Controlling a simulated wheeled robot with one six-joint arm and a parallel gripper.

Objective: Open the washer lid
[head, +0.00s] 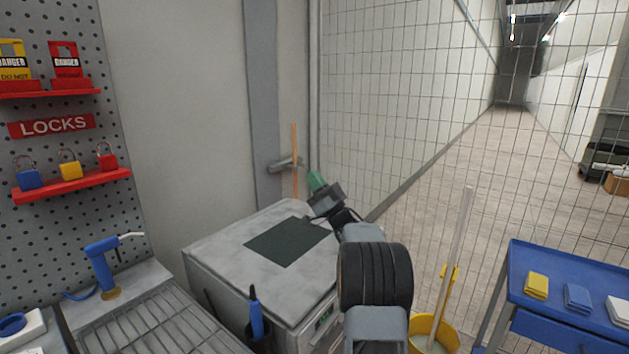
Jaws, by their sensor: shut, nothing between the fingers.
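The washer (239,306) is a grey, box-shaped unit in the lower middle of the head view. Its pale, worn lid (222,249) lies flat and closed on top, with a dark square panel (286,242) on it. My arm reaches in from the bottom right and covers the lid's right side. My gripper (316,181), with a green tip, is beyond the lid's far right corner, pointing up and away. It looks shut and empty. Whether it touches the lid cannot be told.
A blue-handled tool (256,318) stands at the washer's front. A slatted sink (150,325) with a blue tap (101,266) is at left. Wire mesh fencing (420,110) stands behind. A yellow mop bucket (440,332) and blue cart (570,262) are at right.

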